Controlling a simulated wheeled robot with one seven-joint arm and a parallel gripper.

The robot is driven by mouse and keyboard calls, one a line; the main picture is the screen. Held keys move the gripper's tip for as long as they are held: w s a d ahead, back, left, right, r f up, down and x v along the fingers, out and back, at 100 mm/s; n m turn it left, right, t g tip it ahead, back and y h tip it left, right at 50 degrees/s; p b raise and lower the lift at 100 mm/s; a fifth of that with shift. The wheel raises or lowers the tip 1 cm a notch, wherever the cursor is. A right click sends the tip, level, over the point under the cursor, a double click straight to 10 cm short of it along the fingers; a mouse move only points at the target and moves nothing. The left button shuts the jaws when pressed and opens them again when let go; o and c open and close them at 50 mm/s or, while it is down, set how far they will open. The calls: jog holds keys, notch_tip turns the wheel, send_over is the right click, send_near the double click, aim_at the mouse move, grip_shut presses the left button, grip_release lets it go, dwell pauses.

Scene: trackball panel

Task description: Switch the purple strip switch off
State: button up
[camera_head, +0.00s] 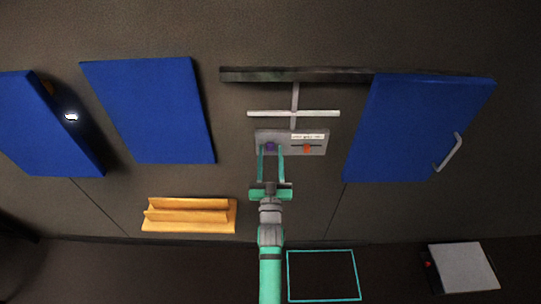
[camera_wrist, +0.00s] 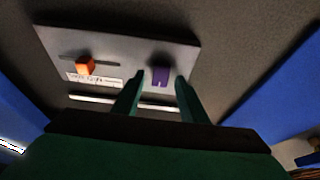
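A light grey panel (camera_head: 291,135) on the dark wall carries a purple strip switch (camera_head: 270,147) at its left and an orange switch (camera_head: 307,149) at its right. In the wrist view the purple switch (camera_wrist: 160,76) is a small notched block, with the orange switch (camera_wrist: 86,67) to its left. My gripper (camera_head: 271,152) is open, with its two green fingers pointing at the panel. In the wrist view my gripper (camera_wrist: 160,78) has one fingertip on either side of the purple switch, with gaps showing. I cannot tell how near the tips are to the panel face.
A grey bar fixture (camera_head: 293,113) stands just above the panel. A blue door with a handle (camera_head: 420,128) is to the right and a blue board (camera_head: 150,110) to the left. A wooden ledge (camera_head: 189,215) is at lower left. A white box (camera_head: 463,267) sits at lower right.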

jog(key=v, duration=1)
jog(key=shift+s+f, duration=0.15)
jog(key=shift+s, duration=0.25)
jog(key=s+f+g, duration=0.2)
jog(key=s+f, duration=0.2)
jog(key=s, duration=1)
jog(key=s+f+g, duration=0.3)
jog(key=s, duration=1)
jog(key=s+r+g, duration=0.1)
jog(key=s+r, duration=0.2)
jog(key=s, duration=0.8)
jog(key=shift+g, duration=0.4)
